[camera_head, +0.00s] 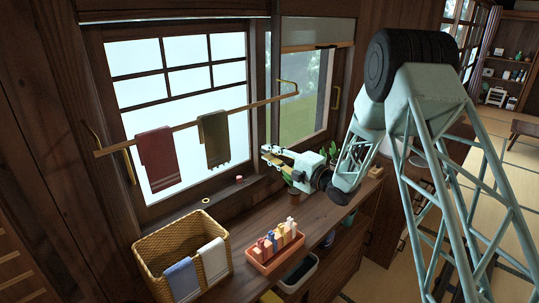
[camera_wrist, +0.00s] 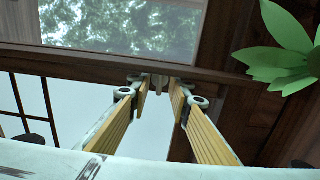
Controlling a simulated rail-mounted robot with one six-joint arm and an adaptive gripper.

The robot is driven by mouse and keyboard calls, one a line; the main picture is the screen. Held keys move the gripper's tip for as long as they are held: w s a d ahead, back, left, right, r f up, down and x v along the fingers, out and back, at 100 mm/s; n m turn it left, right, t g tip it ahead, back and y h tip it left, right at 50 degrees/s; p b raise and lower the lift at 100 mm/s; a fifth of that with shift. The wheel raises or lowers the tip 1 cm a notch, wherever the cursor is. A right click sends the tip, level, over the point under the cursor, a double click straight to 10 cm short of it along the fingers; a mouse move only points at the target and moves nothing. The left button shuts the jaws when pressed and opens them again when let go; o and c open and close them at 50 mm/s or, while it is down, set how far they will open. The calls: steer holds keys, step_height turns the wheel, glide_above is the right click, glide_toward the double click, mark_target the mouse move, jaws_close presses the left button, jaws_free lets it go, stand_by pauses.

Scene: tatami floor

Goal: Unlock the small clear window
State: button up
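The clear window (camera_head: 305,110) is the right-hand pane in the head view, with greenery behind it. In the wrist view its clear glass (camera_wrist: 120,30) fills the top, above a dark wooden rail (camera_wrist: 80,68). My gripper (camera_head: 266,156) is in front of the window wall, above the counter. In the wrist view my gripper (camera_wrist: 161,88) points at the rail with its yellow-padded fingers apart. A small brown piece (camera_wrist: 159,82) shows between the fingertips at the rail. I cannot tell whether it is the lock or whether the fingers touch it.
A rod (camera_head: 225,112) with a red towel (camera_head: 157,158) and a green towel (camera_head: 214,138) crosses the windows. On the counter (camera_head: 226,250) stand a wicker basket (camera_head: 190,248) and an orange tray (camera_head: 262,262). Plant leaves (camera_wrist: 278,58) are close right of my gripper.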

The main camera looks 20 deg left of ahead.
steer(key=shift+c, duration=0.3)
jaws_close()
steer(key=shift+m+b, duration=0.4)
steer(key=shift+m, duration=0.4)
steer(key=shift+o, duration=0.3)
jaws_free()
steer(key=shift+d, duration=0.15)
steer(key=v, duration=1.1)
steer(key=shift+s+d, duration=0.2)
steer(key=shift+d, duration=0.1)
